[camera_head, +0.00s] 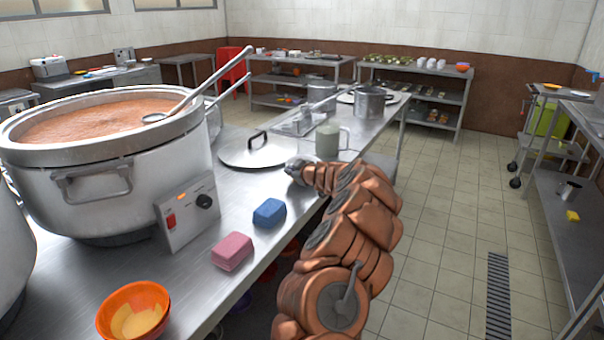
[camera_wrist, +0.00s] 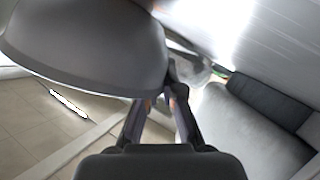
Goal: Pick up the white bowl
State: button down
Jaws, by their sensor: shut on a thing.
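The white bowl (camera_wrist: 85,45) fills the upper left of the wrist view. It looks grey in shade and is tilted, with its rim towards my gripper. My gripper (camera_wrist: 165,98) has its two dark fingers at the bowl's rim and is shut on it. The exact contact is partly hidden by the bowl. In the head view my copper-coloured arm reaches over the counter's right edge; I cannot make out the bowl or the fingertips there.
The tiled floor (camera_head: 440,225) to the right is clear.

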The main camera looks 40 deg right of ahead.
notch_tip(320, 180, up, 3)
jog(key=shift+r, duration=0.2)
jog(key=shift+s+a+r+b, duration=0.15)
jog(key=shift+s+b, duration=0.05)
jog(key=shift+b, duration=0.15)
jog(key=s+a+r+b, duration=0.1)
jog(key=s+a+b, duration=0.1)
jog(key=s+a, duration=0.8)
jog(key=shift+s+a+r+b, duration=0.15)
jog(key=shift+s+a+b, duration=0.25)
jog(key=shift+a, duration=0.15)
jog(key=shift+a, duration=0.1)
